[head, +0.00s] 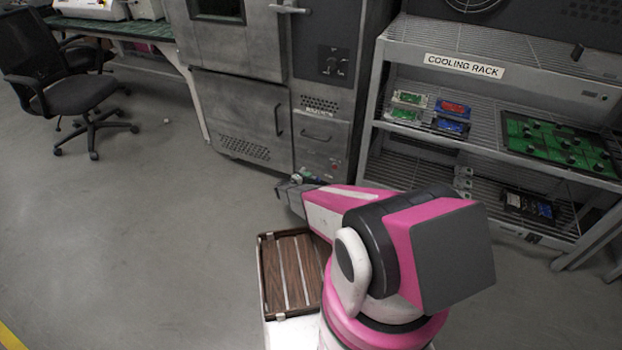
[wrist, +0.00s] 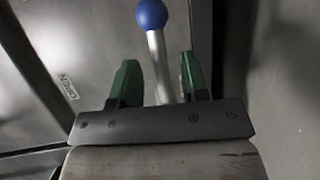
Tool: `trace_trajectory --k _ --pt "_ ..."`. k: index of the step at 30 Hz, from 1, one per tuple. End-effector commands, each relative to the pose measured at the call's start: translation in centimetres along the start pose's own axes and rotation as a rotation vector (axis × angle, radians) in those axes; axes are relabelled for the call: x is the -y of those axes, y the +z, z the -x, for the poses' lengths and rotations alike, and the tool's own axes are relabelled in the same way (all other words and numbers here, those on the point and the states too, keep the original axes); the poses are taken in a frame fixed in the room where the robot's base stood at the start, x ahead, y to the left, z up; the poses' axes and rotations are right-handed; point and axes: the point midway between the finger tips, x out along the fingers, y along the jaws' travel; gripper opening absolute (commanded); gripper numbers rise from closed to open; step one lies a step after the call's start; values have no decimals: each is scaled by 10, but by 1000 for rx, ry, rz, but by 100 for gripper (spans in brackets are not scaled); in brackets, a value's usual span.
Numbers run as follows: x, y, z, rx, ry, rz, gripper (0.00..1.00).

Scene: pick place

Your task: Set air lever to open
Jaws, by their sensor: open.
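The air lever (wrist: 157,60) shows in the wrist view as a silver rod with a blue ball knob (wrist: 151,14) on its end. My gripper (wrist: 160,75) is open, with one green finger on each side of the rod. The knob lies past the fingertips in the picture. I cannot tell whether either finger touches the rod. A small label reading "OPEN" (wrist: 68,87) is on the grey panel left of the lever. In the head view my gripper (head: 304,178) is low, in front of the grey oven cabinet (head: 240,114); I cannot make out the lever there.
A cooling rack (head: 465,71) with circuit boards stands to the right of the cabinet. A slatted wooden tray (head: 265,280) lies beside my arm. An office chair (head: 70,95) and a green-topped bench (head: 125,30) are at the left.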

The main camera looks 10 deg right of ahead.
Motion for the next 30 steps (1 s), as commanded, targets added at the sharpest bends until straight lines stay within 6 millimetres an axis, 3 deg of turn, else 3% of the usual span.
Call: trace_trajectory --k 6,17,19,21,30 --pt "0 0 -23 1 -1 0 41" --pt "0 0 -28 0 -1 0 41" --pt "0 0 -28 0 -1 0 25" --pt "0 0 -27 0 -1 0 2" --pt "-1 0 -27 2 4 12 0"
